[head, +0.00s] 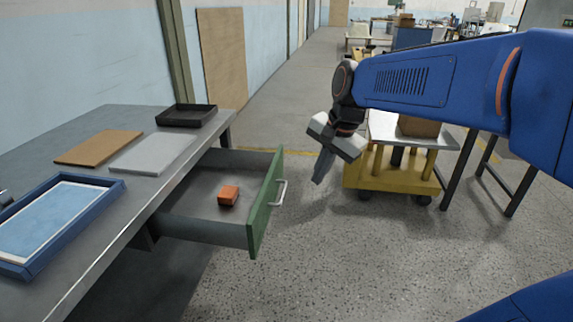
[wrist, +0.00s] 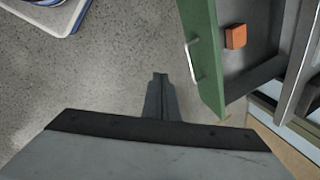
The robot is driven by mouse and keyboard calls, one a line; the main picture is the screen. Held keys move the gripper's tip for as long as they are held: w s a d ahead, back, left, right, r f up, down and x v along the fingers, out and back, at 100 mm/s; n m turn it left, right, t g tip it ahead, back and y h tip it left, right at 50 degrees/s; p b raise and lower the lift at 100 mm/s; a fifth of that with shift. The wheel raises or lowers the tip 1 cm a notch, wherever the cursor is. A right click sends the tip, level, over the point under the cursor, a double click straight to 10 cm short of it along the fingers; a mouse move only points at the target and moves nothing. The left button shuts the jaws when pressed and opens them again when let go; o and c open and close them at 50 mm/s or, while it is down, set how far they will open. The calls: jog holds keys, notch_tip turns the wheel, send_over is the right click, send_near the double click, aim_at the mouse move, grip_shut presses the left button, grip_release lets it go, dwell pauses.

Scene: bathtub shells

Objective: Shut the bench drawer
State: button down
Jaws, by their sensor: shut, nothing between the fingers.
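The bench drawer (head: 207,230) is pulled well out from under the grey bench on the left in the head view. Its green front panel (head: 262,215) carries a pale bar handle (head: 282,191) on the outer face. A small orange block (head: 228,195) lies inside on the drawer floor. My gripper (head: 318,180) is shut and empty, to the right of the drawer front and apart from it, pointing down. In the wrist view the gripper (wrist: 160,78) is left of the handle (wrist: 192,62) and the green front (wrist: 204,60), with floor visible between.
On the bench (head: 185,165) lie a blue-framed tray (head: 62,212), a light grey plate (head: 150,153), a brown board (head: 98,146) and a black tray (head: 186,116). A yellow cart (head: 392,175) stands behind my arm. The floor (head: 350,260) before the drawer is clear.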

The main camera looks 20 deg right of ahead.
jog(key=w+d+m+y, duration=0.1)
jog(key=w+d+m, duration=0.2)
jog(key=w+m, duration=0.45)
jog(key=w+d+m+y, duration=0.1)
jog(key=w+d+m, duration=0.3)
jog(key=w, duration=0.7)
send_over(280, 176)
jog(key=s+d, duration=0.2)
notch_tip(280, 176, down, 10)
jog(key=shift+g, duration=0.4)
jog(key=shift+w+a+m, duration=0.1)
jog(key=shift+a+m, duration=0.15)
jog(key=w+a, duration=0.4)
jog(key=a, duration=0.3)
jog(key=w+a, duration=0.4)
jog(key=a, duration=0.3)
jog(key=w+a, duration=0.4)
jog(key=a, duration=0.2)
jog(key=shift+a, duration=0.4)
